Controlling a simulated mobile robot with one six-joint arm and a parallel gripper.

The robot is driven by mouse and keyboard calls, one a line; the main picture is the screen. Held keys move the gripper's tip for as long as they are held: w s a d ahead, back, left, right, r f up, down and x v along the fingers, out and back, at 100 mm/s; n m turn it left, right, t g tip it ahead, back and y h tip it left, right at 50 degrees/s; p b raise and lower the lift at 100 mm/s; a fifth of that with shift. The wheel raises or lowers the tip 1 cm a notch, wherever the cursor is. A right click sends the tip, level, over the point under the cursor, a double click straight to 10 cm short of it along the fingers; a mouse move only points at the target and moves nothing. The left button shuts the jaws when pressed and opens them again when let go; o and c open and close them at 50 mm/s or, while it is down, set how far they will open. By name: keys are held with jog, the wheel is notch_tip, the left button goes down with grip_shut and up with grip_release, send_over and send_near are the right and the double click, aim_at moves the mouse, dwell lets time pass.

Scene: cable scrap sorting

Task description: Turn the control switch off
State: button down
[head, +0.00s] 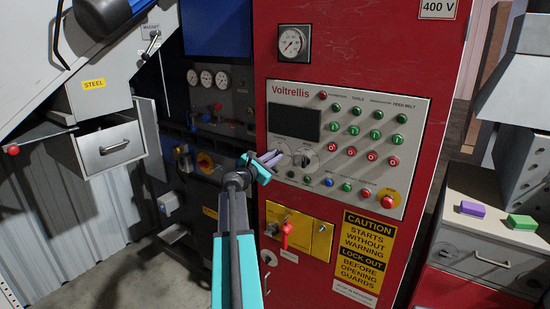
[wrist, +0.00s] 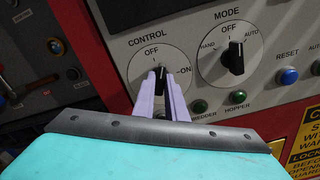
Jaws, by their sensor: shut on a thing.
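The control switch is a black knob (wrist: 158,73) on a round white dial, marked OFF at the top and ON at the right. My gripper (wrist: 157,86) has its two pale purple fingers closed around this knob, which hides its lower part. The knob looks close to upright, its top towards OFF; its exact angle is hard to read. In the head view my gripper (head: 269,158) reaches the left side of the cream control panel (head: 340,112) and covers most of the control switch.
The mode switch (wrist: 235,58) is close on the right, with blue and green buttons beyond. Below the panel are a yellow plate (head: 322,240) with a red handle (head: 287,234) and a caution sign (head: 367,240). A steel-labelled drawer unit (head: 108,148) stands left.

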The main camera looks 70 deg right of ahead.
jog(key=shift+n, duration=2.7)
jog(key=c, duration=1.7)
grip_release()
jog(key=shift+a, duration=0.1)
jog(key=shift+v, duration=3.4)
jog(key=shift+w, duration=0.1)
